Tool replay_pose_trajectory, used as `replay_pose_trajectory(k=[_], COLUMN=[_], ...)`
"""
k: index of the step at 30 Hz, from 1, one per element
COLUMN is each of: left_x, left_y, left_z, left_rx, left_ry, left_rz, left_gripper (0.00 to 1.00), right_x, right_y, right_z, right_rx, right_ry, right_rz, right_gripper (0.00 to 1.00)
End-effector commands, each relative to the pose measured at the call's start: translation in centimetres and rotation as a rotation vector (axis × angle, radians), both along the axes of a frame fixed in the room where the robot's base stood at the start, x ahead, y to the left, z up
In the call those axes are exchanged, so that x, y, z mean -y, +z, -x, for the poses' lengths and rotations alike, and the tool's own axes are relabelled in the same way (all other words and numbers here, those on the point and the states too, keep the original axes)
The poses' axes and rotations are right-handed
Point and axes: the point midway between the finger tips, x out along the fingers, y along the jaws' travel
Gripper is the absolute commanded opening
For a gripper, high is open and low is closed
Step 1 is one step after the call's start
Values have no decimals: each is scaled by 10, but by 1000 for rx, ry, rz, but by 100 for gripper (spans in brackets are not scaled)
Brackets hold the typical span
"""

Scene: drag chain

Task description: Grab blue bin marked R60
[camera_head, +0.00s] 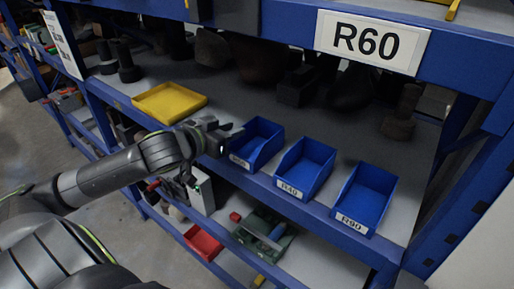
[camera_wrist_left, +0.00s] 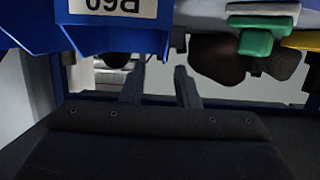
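Three blue bins stand in a row along the shelf's front edge. The leftmost bin (camera_head: 257,141) has a white front label, small and partly blurred in the head view. In the left wrist view a blue bin (camera_wrist_left: 118,38) at the top shows an upside-down label reading R60. The middle bin (camera_head: 306,166) is marked R40 and the right bin (camera_head: 365,195) R90. My left gripper (camera_head: 226,137) is at the left side of the leftmost bin, close to its rim. In the left wrist view its two fingers (camera_wrist_left: 160,88) are apart with nothing between them. My right gripper is out of view.
A yellow tray (camera_head: 170,102) lies on the shelf left of my gripper. Dark parts stand at the back of the shelf. An R60 sign (camera_head: 367,41) is on the upper blue beam. A red bin (camera_head: 204,243) and a green item (camera_head: 265,236) are on the lower shelf.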

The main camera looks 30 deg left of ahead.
Motion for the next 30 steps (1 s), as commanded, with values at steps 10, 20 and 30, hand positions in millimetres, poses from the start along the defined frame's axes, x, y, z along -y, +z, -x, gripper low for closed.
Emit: replay_pose_trajectory(k=[10,20,30], left_x=[-1,0,0], left_y=[-9,-18,-19], left_z=[-24,-48,-49], left_rx=[0,0,-1], left_ry=[3,1,0], left_rz=[9,3,0], left_gripper=[28,28,19], right_x=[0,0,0], right_y=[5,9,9], right_z=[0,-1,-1], right_rx=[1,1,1], right_ry=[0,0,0], right_rz=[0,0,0], right_gripper=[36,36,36])
